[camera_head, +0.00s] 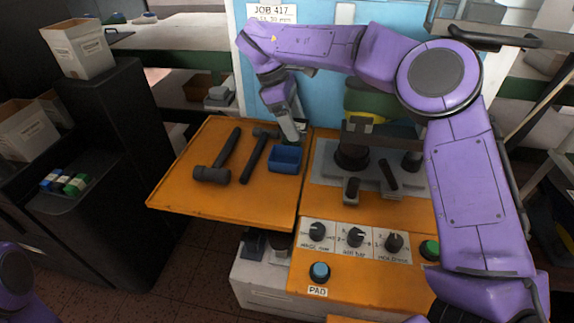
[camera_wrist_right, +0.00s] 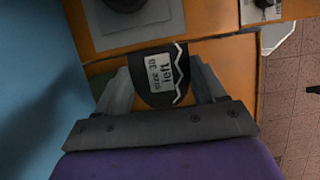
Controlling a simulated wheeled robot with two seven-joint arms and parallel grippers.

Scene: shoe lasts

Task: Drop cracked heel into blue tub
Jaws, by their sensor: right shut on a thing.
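In the head view my right gripper (camera_head: 291,133) points down just above and behind the blue tub (camera_head: 285,168), and I cannot make out the heel there. The tub is small and open-topped, on the orange bench near its inner edge. The tub does not show clearly in the right wrist view. My left gripper is out of view.
Two dark hammers (camera_head: 217,165) lie left of the tub on the orange bench top (camera_head: 180,190). A grey plate (camera_head: 325,180) with dark metal parts is to the right. Control knobs (camera_head: 355,238) are in front. A blue panel (camera_head: 345,85) stands behind.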

